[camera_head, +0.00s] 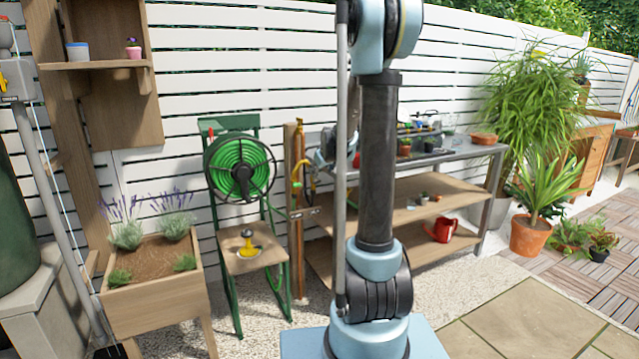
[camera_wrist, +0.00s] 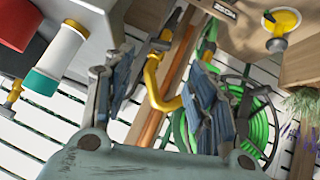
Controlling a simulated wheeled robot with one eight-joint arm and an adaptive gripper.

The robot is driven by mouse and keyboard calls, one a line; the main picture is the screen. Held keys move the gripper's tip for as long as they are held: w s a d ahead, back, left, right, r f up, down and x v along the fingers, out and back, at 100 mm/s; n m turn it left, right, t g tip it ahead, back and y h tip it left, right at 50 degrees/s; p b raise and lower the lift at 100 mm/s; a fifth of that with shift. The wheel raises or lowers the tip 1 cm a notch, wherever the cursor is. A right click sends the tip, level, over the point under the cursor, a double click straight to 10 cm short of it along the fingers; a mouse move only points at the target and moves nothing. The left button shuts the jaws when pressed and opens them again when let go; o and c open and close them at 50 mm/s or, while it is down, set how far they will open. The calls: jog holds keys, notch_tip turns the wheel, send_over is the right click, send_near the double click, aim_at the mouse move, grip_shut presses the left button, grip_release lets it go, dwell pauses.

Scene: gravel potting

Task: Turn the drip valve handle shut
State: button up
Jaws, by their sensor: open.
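My gripper (camera_wrist: 160,100) is open and empty in the wrist view, which is turned about upside down. Between its fingers shows a yellow curved pipe (camera_wrist: 154,85) in front of a wooden post, apparently a little beyond the fingertips. A dark metal fitting (camera_wrist: 163,38) sits near it. A grey box with a yellow lever (camera_head: 4,84) is at the far left. I cannot tell for sure which part is the drip valve handle.
The green hose reel (camera_head: 239,167) hangs beside the post and also shows in the wrist view (camera_wrist: 260,128). A workbench (camera_head: 440,155) with pots and a red watering can (camera_head: 442,230) is at the right. A lavender planter (camera_head: 155,290) stands left. The right front paving is clear.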

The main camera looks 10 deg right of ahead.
aim_at(317, 181)
jog(key=shift+x, duration=5.3)
jog(key=c, duration=1)
